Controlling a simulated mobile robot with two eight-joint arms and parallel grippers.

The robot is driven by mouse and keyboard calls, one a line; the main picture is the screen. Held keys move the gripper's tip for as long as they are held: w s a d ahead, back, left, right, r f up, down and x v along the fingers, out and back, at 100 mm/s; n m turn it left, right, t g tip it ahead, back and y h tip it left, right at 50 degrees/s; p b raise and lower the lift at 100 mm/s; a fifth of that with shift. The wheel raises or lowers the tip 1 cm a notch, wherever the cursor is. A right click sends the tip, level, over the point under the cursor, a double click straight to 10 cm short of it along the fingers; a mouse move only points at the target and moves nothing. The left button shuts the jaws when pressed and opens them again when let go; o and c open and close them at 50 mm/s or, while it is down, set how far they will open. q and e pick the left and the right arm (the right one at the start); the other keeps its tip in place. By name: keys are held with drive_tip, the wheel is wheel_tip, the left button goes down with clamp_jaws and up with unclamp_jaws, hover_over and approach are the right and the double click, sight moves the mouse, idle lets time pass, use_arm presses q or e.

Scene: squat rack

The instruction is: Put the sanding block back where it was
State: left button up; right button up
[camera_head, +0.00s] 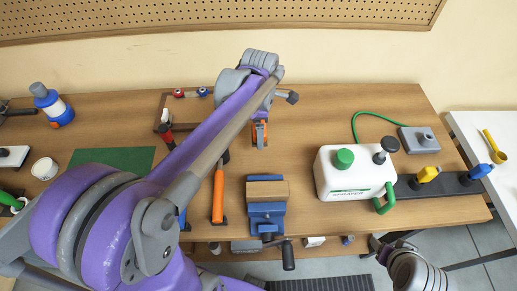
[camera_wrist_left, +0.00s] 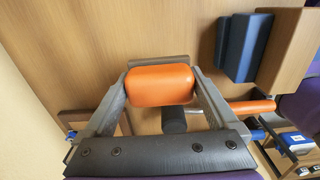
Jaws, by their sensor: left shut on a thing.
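The sanding block, an orange rounded block (camera_wrist_left: 160,85), sits between the two fingers of my left gripper (camera_wrist_left: 160,92) in the left wrist view. The fingers press on its two ends. In the head view the block (camera_head: 260,133) shows as a small orange patch below my left gripper (camera_head: 259,117), over the back middle of the bench. A brown strip shows just beyond the block in the wrist view; I cannot tell whether the block touches it or the bench. My right gripper is not in view; only part of that arm shows at lower right.
A blue vise (camera_head: 267,218) with wooden jaws stands at the front edge. An orange-handled tool (camera_head: 218,197) lies left of it; a black cylinder (camera_wrist_left: 174,121) lies close below the block. A white jug (camera_head: 352,172) stands right. A green mat (camera_head: 112,160) lies left. Bench right of the block is clear.

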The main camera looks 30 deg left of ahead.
use_arm(q)
hover_over(259, 154)
wheel_tip(259, 154, down, 5)
drive_tip(key=shift+d+r, duration=0.1)
drive_tip(key=shift+r, duration=0.1)
drive_tip(key=shift+f, duration=2.3)
drive_tip(key=shift+f+b, duration=0.1)
drive_tip(key=shift+b, duration=0.2)
drive_tip(key=o, duration=1.2)
drive_tip(key=shift+f, duration=0.1)
drive_tip(key=shift+o, duration=0.2)
